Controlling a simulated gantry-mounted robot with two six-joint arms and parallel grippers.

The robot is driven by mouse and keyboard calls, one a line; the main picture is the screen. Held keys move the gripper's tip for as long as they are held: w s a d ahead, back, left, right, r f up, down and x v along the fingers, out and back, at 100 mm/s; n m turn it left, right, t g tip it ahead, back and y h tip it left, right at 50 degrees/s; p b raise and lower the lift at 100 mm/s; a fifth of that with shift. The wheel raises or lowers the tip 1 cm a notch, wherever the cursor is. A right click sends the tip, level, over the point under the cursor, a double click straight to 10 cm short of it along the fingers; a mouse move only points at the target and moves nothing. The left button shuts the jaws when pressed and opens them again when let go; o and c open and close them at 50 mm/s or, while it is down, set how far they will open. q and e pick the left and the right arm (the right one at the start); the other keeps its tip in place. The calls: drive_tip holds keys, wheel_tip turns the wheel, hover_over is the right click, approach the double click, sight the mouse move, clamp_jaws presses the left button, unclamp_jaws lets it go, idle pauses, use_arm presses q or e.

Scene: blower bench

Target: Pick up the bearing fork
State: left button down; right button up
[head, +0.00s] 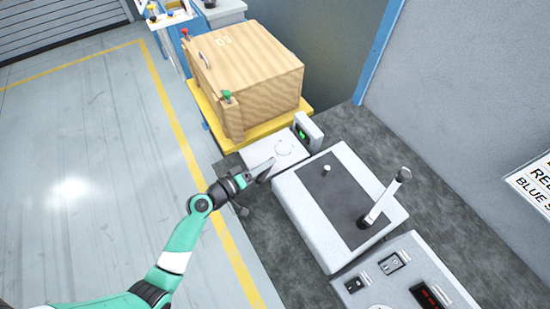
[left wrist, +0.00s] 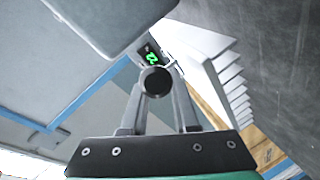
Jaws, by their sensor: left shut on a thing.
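My left gripper (head: 265,170) is low at the left edge of the bench, between the white scale and the white box with a lever. In the left wrist view its two fingers (left wrist: 155,85) are closed around a dark piece with a round black end (left wrist: 155,81). This piece appears to be the bearing fork; only its round end shows clearly, and the rest is hidden by the fingers or out of sight. I cannot tell whether it touches the bench. My right gripper is in neither view.
The scale (head: 262,153) has a green-lit display (head: 303,132). The white box (head: 305,222) carries an upright lever (head: 385,197). A control panel (head: 405,268) stands in front. A wooden crate (head: 240,75) sits behind on a yellow platform. Open floor lies left.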

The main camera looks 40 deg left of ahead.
use_arm(q)
drive_tip(key=shift+r, duration=0.2)
drive_tip(key=shift+r+p, duration=0.3)
drive_tip(key=shift+r, duration=0.05)
wheel_tip(320, 180, up, 3)
drive_tip(key=shift+f+p, duration=0.2)
drive_tip(key=shift+p, duration=0.7)
drive_tip(key=d+r+p, duration=0.1)
drive_tip(key=r+p, duration=0.1)
drive_tip(key=s+d+r+p, duration=0.1)
drive_tip(key=d+r+p, duration=0.3)
drive_tip(key=r, duration=0.1)
drive_tip(key=shift+s+d+r, duration=0.1)
drive_tip(key=shift+s+d, duration=0.05)
drive_tip(key=shift+s, duration=0.15)
drive_tip(key=s+d+r+p, duration=0.2)
drive_tip(key=d+p, duration=0.3)
drive_tip(key=d, duration=0.3)
drive_tip(key=shift+s+r+p, duration=0.15)
drive_tip(key=shift+s+p, duration=0.05)
drive_tip(key=shift+p, duration=0.15)
